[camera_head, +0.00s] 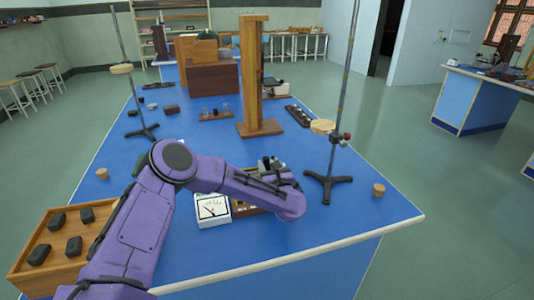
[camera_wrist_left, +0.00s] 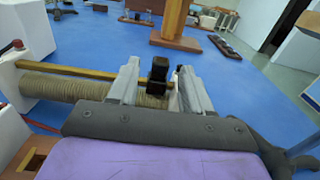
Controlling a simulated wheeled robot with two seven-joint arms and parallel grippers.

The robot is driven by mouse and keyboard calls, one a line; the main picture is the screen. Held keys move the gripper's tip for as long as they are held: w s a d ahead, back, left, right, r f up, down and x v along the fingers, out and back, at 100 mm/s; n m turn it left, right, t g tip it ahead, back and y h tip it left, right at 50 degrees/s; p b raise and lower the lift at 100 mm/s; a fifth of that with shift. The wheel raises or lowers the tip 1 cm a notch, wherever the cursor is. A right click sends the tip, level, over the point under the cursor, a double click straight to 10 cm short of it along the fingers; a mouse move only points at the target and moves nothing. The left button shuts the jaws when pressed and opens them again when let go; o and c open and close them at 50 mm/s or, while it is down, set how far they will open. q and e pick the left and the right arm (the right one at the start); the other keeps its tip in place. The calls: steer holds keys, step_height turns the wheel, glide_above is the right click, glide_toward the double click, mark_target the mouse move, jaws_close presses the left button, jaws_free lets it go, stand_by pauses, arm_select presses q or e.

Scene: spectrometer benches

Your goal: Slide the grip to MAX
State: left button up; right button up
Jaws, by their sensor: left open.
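In the left wrist view a rheostat shows a tan wound coil (camera_wrist_left: 75,88), a brass rod (camera_wrist_left: 80,70) above it and a white end block (camera_wrist_left: 28,45) with a red knob at the left. A black grip (camera_wrist_left: 158,70) sits on the rod. My left gripper (camera_wrist_left: 159,76) is open, with one finger on each side of the grip; whether either touches it I cannot tell. The coil's right part is hidden behind the fingers. In the head view my purple arm hides most of the rheostat, and any MAX mark is not visible. My right gripper is not in view.
A white meter (camera_head: 212,209) stands close beside my arm. Retort stands (camera_head: 328,180) and a tall wooden post (camera_head: 251,80) rise from the blue bench (camera_head: 310,240). A wooden tray (camera_head: 30,232) holds several black blocks at the left. The bench's front right is mostly clear.

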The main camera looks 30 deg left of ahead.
mark_target(267, 161)
arm_select(q)
steer(key=p+x, duration=0.1)
steer(key=x, duration=0.5)
steer(key=shift+w+a+f, duration=0.1)
steer(key=shift+w+f, duration=0.05)
